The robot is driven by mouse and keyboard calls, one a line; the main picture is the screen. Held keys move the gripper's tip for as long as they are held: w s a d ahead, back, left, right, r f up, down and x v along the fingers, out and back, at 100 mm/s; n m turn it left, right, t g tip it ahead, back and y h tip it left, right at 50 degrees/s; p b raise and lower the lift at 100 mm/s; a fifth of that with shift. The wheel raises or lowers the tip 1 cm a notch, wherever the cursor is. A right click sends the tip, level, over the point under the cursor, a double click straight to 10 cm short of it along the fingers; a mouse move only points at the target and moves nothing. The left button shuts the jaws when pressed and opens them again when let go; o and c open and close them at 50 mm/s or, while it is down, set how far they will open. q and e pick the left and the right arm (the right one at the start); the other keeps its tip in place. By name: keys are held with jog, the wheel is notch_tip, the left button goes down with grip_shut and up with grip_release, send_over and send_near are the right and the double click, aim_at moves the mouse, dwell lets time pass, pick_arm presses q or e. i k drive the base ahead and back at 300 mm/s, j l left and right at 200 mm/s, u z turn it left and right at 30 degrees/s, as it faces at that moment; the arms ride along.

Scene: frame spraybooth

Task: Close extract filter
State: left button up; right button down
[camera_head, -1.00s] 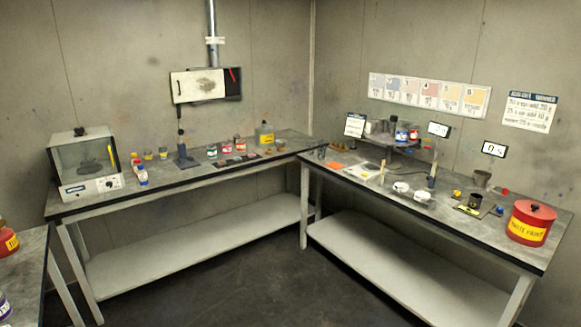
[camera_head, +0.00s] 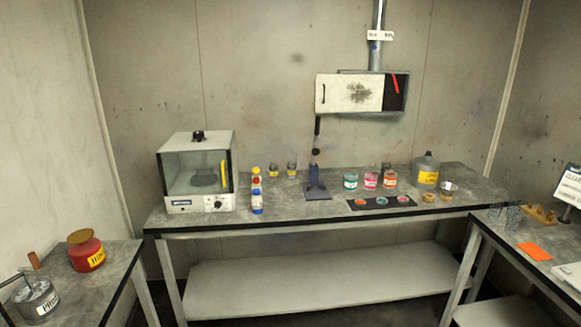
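The extract filter unit (camera_head: 397,92) is a dark box on the back wall under a vertical duct pipe. Its white door panel (camera_head: 349,93), with a sooty patch and a dark handle at its left, covers most of the front but stands shifted left. The dark opening shows at the right, with a red strip (camera_head: 395,84) in it. Neither of my grippers is in view.
The back bench (camera_head: 290,218) stands below the filter, with a glass-fronted cabinet (camera_head: 198,172), a dark blue stand, several jars and a yellow-labelled can (camera_head: 426,170) on it. Side benches stand left and right.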

aim_at(355, 93)
jog(key=i+u, duration=0.15)
jog(key=i, duration=0.7)
jog(key=i+u, duration=0.15)
jog(key=i, duration=0.7)
